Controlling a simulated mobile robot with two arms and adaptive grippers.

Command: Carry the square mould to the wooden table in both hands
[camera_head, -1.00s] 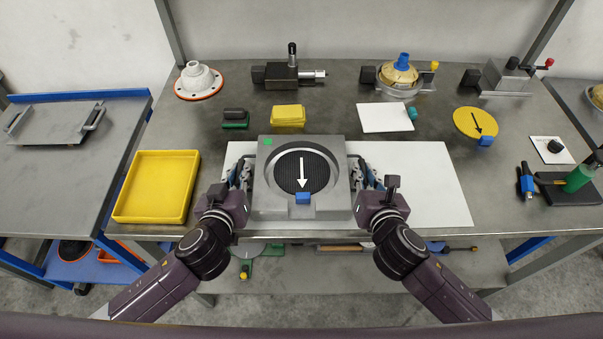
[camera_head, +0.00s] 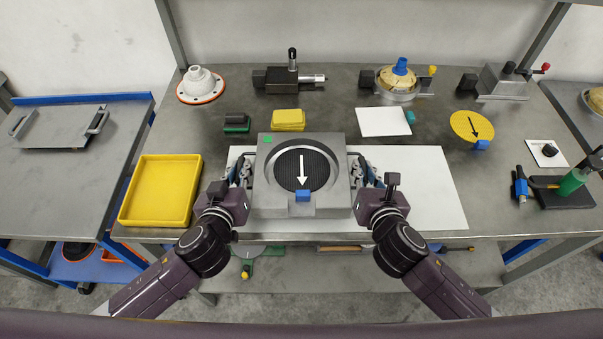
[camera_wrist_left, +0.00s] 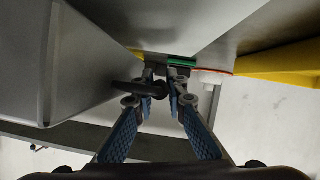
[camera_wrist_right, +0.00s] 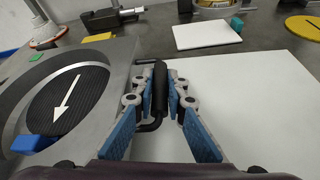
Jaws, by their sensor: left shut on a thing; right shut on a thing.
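The square mould (camera_head: 268,205) is a grey block with a round dark ribbed recess, a white arrow, a blue block at its near edge and a green mark at a corner. It is between my grippers, above the white sheet on the workbench. My left gripper (camera_head: 242,172) is shut on a handle at its left side; that handle shows dark in the left wrist view (camera_wrist_left: 150,88). My right gripper (camera_head: 366,172) is shut on the black handle (camera_wrist_right: 160,88) at its right side. No wooden table can be made out.
The white sheet (camera_head: 430,190) lies on the metal workbench (camera_head: 340,90). A yellow tray (camera_head: 160,190) sits left of the mould. Behind are a yellow block (camera_head: 288,119), a white plate (camera_head: 383,121) and a black clamp device (camera_head: 290,78). A grey trolley (camera_head: 50,175) stands at the left.

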